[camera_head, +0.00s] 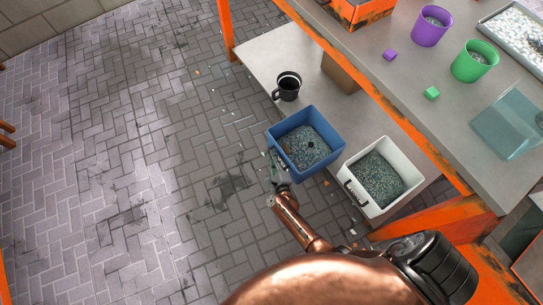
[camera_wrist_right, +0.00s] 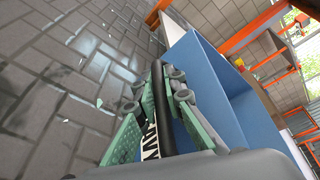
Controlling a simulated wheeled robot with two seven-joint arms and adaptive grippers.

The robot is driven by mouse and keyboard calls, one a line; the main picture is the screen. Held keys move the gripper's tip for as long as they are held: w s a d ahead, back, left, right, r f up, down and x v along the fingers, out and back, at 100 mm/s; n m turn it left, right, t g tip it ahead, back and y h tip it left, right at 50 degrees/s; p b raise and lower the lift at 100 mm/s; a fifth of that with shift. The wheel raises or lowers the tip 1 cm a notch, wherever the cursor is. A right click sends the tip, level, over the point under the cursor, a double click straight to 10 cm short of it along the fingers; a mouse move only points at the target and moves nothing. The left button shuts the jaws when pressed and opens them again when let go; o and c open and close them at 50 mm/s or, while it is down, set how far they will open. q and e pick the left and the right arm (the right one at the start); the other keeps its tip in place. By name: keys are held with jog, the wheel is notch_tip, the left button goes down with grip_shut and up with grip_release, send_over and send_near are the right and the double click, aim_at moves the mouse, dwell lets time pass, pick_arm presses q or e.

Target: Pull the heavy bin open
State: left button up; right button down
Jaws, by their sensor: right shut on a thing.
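The blue bin (camera_head: 325,166) is full of mixed plastic flakes and sits at the front edge of the lower shelf. In the right wrist view its blue wall (camera_wrist_right: 205,85) fills the middle right. My right gripper (camera_head: 277,168) is at the bin's floor-side face. In the wrist view its greenish fingers (camera_wrist_right: 158,105) are closed around a black handle bar (camera_wrist_right: 157,110) with white lettering, beside the blue wall. My left gripper is out of view. A white bin (camera_head: 393,205) with similar flakes and a black handle stands to the right of the blue one.
A black mug (camera_head: 288,86) stands on the lower shelf (camera_head: 268,52) behind the blue bin. The orange-framed table above holds a purple cup (camera_head: 431,27), a green cup (camera_head: 474,62) and small cubes. The brick floor (camera_head: 140,150) at left is largely open, with scattered flakes.

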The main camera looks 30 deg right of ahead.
jog(key=shift+s, duration=0.1)
jog(key=c, duration=2)
grip_release()
